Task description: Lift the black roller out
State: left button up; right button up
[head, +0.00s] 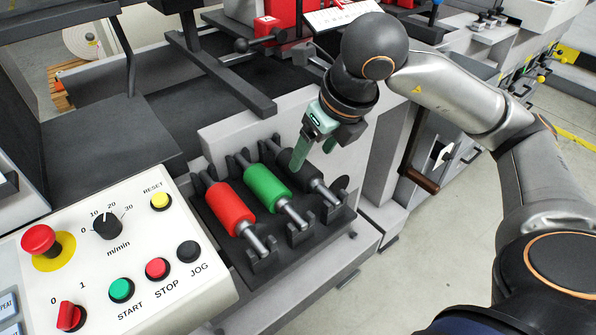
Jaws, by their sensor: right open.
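The black roller (287,167) lies in the rightmost place of a dark cradle rack (231,255), beside a green roller (266,187) and a red roller (230,208). Its metal shaft end points toward the lower right. My right gripper (302,152) is open and empty, pointing down just above the black roller. Its green fingers cover part of the roller, and I cannot tell whether they touch it. My left gripper is not in view.
A control panel (98,261) with knobs and buttons stands at the lower left. A dark horizontal bar (222,75) is behind the rack. A grey machine wall (345,140) stands close at the right of the rack. Open floor (440,260) lies farther right.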

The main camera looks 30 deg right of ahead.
aim_at(304, 165)
jog(key=x, duration=0.6)
jog(key=shift+w+a+f+b, duration=0.15)
jog(key=shift+f+b, duration=0.05)
jog(key=shift+b, duration=0.1)
jog(key=shift+c, duration=0.2)
grip_shut()
jog(key=shift+r, duration=0.1)
